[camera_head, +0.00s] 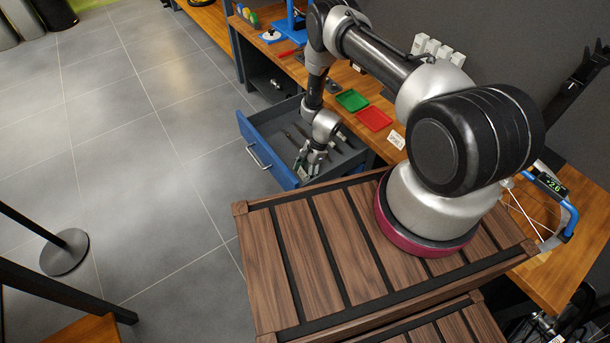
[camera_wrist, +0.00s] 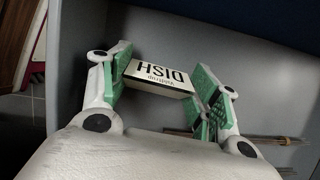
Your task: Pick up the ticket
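In the head view my gripper (camera_head: 312,168) is down inside an open blue drawer (camera_head: 262,148); the ticket is not clear there. How far the ticket is from the drawer floor cannot be told.
Thin dark tools (camera_wrist: 275,138) lie in the drawer near the right finger. The drawer walls are close around my gripper. On the bench are a green tray (camera_head: 352,100), a red tray (camera_head: 374,118) and another small white card (camera_head: 397,139).

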